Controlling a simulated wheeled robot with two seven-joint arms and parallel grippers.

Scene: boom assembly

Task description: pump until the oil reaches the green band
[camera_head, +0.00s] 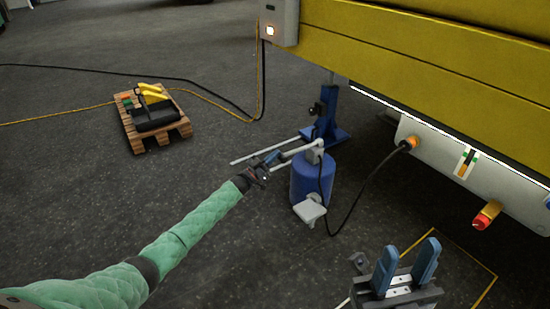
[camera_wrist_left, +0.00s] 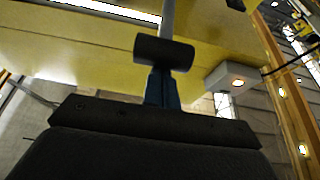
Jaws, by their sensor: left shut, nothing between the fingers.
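The blue pump (camera_head: 311,182) stands on the floor with a pale lever (camera_head: 300,150) reaching left from its top. My left gripper (camera_head: 272,157) is shut and empty beside the lever's outer end. In the left wrist view its blue fingers (camera_wrist_left: 163,90) lie together, just below a black cylinder (camera_wrist_left: 164,53) on a grey rod; whether they touch is unclear. The gauge (camera_head: 466,163) on the grey tank (camera_head: 505,182) shows a green band near its top and orange lower down; the exact oil level is too small to read. My right gripper (camera_head: 405,265) is open and empty, at lower right.
A blue stand (camera_head: 326,118) is behind the pump. A black hose (camera_head: 357,190) runs from pump to tank. The yellow boom (camera_head: 430,55) overhangs at upper right. A wooden pallet (camera_head: 140,139) with black and yellow gear sits at left. The floor between pallet and pump is mostly clear.

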